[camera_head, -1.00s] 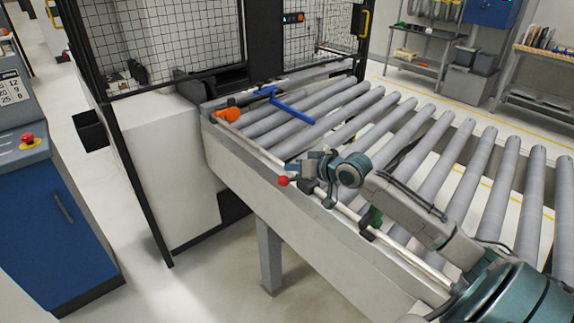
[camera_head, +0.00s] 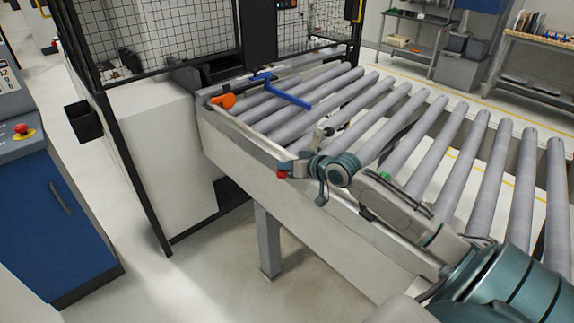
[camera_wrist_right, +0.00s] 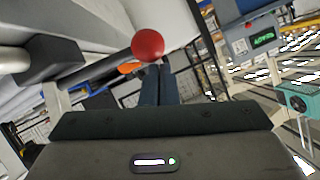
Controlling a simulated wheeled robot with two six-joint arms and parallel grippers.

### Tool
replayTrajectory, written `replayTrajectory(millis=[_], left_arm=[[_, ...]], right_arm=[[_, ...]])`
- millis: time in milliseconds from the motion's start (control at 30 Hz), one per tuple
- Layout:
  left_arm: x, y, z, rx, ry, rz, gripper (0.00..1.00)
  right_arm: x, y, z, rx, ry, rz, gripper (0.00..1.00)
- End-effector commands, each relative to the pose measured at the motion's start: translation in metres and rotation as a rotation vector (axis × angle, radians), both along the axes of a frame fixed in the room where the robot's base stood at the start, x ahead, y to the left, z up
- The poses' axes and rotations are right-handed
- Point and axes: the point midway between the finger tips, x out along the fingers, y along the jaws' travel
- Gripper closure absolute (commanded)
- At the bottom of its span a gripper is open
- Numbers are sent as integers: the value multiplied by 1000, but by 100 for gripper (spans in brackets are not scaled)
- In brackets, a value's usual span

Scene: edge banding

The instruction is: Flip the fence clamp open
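The fence clamp shows by its red ball knob (camera_head: 282,174) at the near side rail of the roller conveyor. The knob also shows large in the right wrist view (camera_wrist_right: 148,44); the lever under it is hidden. A dark clamp block (camera_wrist_right: 50,62) sits on a pale rail at the left there. My right gripper (camera_head: 290,169) is beside the knob. In the right wrist view its two dark blue fingers (camera_wrist_right: 158,82) are close together, tips just below the knob, with nothing visible between them. I cannot tell whether they touch the knob. My left gripper is out of view.
Grey rollers (camera_head: 375,110) fill the conveyor behind my right arm. A blue bar (camera_head: 285,91) and an orange handle (camera_head: 222,101) lie toward its far left end. A mesh guard (camera_head: 150,40) and blue console (camera_head: 55,200) stand left. The floor in front is clear.

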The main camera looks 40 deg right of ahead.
Motion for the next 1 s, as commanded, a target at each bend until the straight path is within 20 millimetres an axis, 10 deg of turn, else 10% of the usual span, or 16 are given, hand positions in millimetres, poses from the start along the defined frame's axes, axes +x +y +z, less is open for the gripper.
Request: replayTrajectory(millis=[367,700,1000], left_arm=[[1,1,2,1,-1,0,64],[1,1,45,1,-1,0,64],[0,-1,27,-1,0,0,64]], right_arm=[[-1,0,-2,3,12,-1,100],[7,-3,50,1,1,-7,100],[-29,-10,53,-9,3,-7,100]])
